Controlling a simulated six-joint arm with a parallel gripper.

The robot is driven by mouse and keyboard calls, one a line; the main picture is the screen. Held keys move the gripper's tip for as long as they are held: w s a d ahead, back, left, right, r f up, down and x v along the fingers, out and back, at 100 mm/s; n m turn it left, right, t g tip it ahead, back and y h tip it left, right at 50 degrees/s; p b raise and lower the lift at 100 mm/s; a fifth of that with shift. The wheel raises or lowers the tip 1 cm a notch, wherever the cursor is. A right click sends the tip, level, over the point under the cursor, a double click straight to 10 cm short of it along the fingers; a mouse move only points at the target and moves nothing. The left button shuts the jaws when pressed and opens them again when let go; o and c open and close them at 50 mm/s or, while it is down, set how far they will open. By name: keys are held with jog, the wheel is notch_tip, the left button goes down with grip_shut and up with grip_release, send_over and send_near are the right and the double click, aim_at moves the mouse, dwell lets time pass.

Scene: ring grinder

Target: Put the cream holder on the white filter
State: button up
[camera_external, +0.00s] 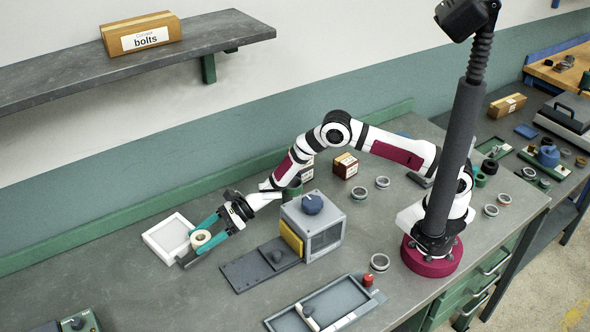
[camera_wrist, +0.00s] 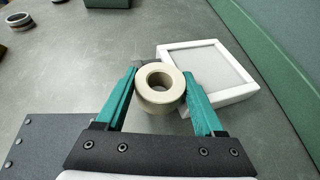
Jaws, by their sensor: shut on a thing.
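The cream holder (camera_wrist: 160,88) is a short, thick ring with a round hole. My gripper (camera_wrist: 159,91) is shut on it, one teal finger on each side, in the wrist view. In the external view my gripper (camera_external: 201,240) holds the cream holder (camera_external: 200,238) at the right edge of the white filter. The white filter (camera_external: 155,228) is a flat square with a raised white rim and a grey inner panel. In the wrist view the white filter (camera_wrist: 232,94) lies beyond and to the right of the holder, which overlaps its near left corner. I cannot tell whether they touch.
A grey grinder box (camera_external: 325,238) with a blue knob and a dark base plate (camera_external: 250,272) stand right of my gripper. A grey tray (camera_external: 335,308) lies at the front. Several metal rings lie near my base. A green ledge (camera_external: 100,232) runs behind the filter.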

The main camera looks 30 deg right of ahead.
jog(key=shift+f, duration=0.25)
jog(key=shift+f, duration=0.15)
jog(key=o, duration=1.4)
jog(key=shift+d+f, duration=0.1)
jog(key=shift+f, duration=0.1)
